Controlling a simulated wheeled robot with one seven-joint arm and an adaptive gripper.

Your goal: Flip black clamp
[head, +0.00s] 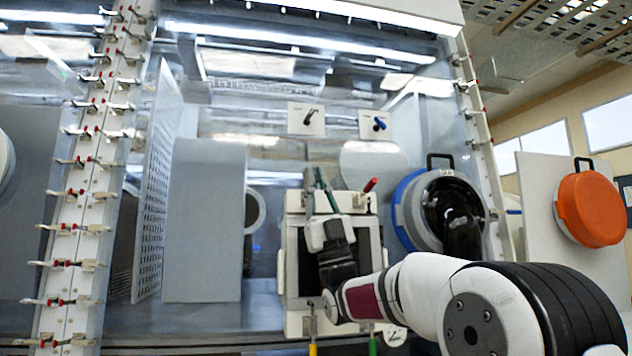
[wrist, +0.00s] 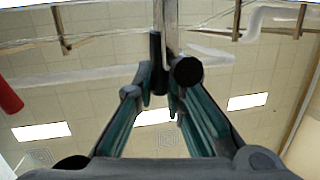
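A white box-like port (head: 290,265) with a dark opening stands in the middle of the head view, with clamps at its corners. My gripper (head: 321,180) points up at its upper left corner, where the black clamp is largely hidden by my fingers. In the wrist view my green fingers (wrist: 161,78) come together at the tips. The black clamp (wrist: 157,60), a dark grip with a metal bar above it, shows between the tips, and they appear shut on it. A black round end shows beside the right fingertip.
A red-handled clamp (head: 370,185) is at the port's upper right corner, close to my gripper. A yellow handle (head: 313,348) and a green handle (head: 373,345) are below. A round black-and-blue port (head: 407,208) stands to the right, behind my arm. A grey panel (head: 203,220) is left.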

